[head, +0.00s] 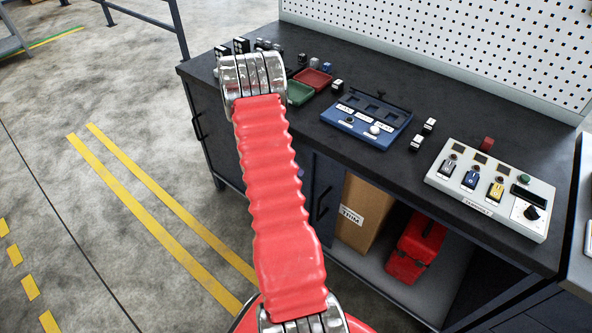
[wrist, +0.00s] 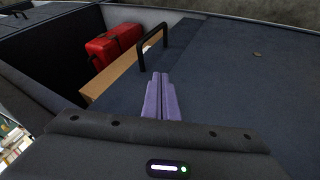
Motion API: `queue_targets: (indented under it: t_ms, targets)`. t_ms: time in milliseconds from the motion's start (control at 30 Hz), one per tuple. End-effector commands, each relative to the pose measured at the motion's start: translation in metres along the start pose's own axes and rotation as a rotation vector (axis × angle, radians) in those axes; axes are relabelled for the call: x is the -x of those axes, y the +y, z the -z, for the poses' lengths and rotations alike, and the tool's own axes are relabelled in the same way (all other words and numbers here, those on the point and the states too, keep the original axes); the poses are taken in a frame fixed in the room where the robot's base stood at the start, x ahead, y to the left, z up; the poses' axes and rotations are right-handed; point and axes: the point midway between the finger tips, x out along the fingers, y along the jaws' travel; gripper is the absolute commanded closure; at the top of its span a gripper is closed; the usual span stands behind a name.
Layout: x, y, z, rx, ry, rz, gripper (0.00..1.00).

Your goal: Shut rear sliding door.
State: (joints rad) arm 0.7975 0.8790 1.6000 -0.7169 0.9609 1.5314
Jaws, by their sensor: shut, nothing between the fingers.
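Under the dark workbench, a dark blue sliding door panel (head: 326,182) with a black bar handle (head: 322,204) stands left of an open compartment. I cannot tell from its look alone whether this is the rear door. In the wrist view the panel (wrist: 225,85) fills the right side, with its handle (wrist: 152,38) standing out near the edge of the opening. My gripper (wrist: 160,75) has purple fingers, shut together and empty, just beside the handle's near end. I cannot tell whether they touch it.
In the open compartment stand a cardboard box (head: 361,214) marked TRIM and a red toolbox (head: 417,247). Another panel with a handle (head: 196,127) is at the left. The bench top holds a blue tray (head: 367,120) and a grey control box (head: 490,190). The floor at left is clear.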

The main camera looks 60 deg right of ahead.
Motion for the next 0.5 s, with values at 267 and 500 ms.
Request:
queue_targets:
  t_ms: [267, 500]
  targets:
    - [-0.044, 0.001, -0.001, 0.000, -0.001, -0.002, 1.00]
    - [-0.079, 0.004, 0.000, -0.001, -0.001, -0.003, 1.00]
